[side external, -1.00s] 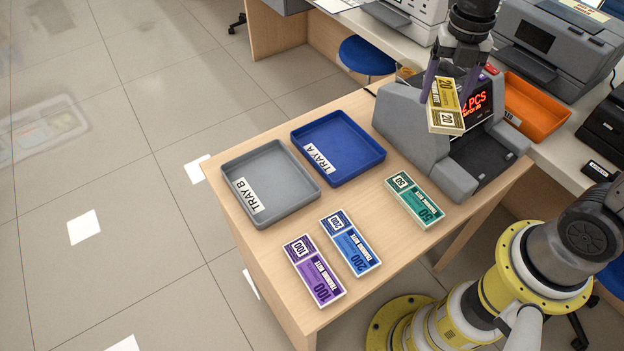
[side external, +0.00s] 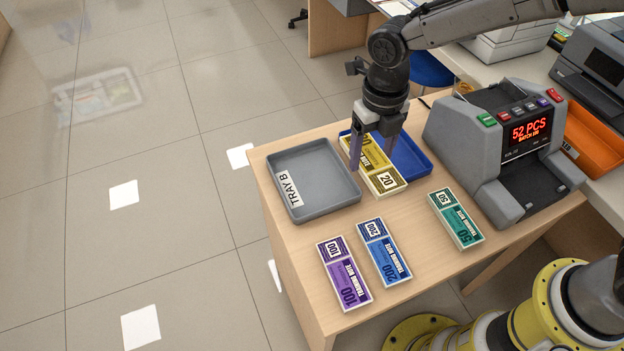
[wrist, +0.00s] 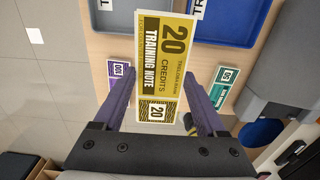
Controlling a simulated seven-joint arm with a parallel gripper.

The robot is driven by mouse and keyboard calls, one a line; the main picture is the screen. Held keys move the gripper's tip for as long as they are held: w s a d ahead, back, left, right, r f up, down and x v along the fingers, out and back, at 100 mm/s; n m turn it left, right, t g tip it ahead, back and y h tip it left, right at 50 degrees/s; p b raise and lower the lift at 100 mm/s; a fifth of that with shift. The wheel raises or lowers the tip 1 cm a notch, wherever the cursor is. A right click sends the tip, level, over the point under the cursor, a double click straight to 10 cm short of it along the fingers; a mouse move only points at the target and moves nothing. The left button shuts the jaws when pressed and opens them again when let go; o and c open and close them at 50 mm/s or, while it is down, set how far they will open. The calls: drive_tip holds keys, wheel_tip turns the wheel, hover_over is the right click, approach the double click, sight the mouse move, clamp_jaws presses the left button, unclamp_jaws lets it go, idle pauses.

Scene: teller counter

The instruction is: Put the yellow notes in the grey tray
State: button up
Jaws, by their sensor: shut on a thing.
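The yellow notes (side external: 383,178) are a bundle marked 20, held in my gripper (side external: 374,160), whose purple fingers are shut on its two long sides. In the side view the bundle is in front of the blue tray's left part, just right of the grey tray. The wrist view shows the yellow notes (wrist: 166,55) between the fingers (wrist: 163,97). The grey tray (side external: 322,211), labelled TRAY B, is empty where it shows. The wrist view shows part of the grey tray (wrist: 114,17) at upper left. The bundle's height above the table is hard to tell.
The blue tray (side external: 424,171) stands right of the grey tray, partly hidden by my gripper. Purple (side external: 344,274), blue (side external: 383,252) and green (side external: 455,219) note bundles lie in front. A counting machine (side external: 468,140) reading 52 PCS stands at right. An orange tray (side external: 597,145) is beyond it.

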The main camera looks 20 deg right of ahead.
sight(368, 156)
drive_tip(key=f, duration=0.3)
drive_tip(key=shift+w+a+f, duration=0.15)
drive_tip(key=shift+w, duration=0.15)
drive_tip(key=w+a+f, duration=0.2)
drive_tip(key=w, duration=0.1)
drive_tip(key=w+a+f, duration=0.1)
drive_tip(key=w+f, duration=0.2)
drive_tip(key=w, duration=0.1)
drive_tip(key=w+a+f, duration=0.2)
drive_tip(key=w+f, duration=0.1)
drive_tip(key=shift+w+a, duration=0.25)
drive_tip(key=shift+a, duration=0.1)
drive_tip(key=shift+w+a+f, duration=0.35)
drive_tip(key=shift+w+f, duration=0.25)
drive_tip(key=shift+f, duration=1.75)
drive_tip(key=shift+f, duration=0.1)
drive_tip(key=o, duration=1.4)
drive_tip(key=shift+o, duration=0.2)
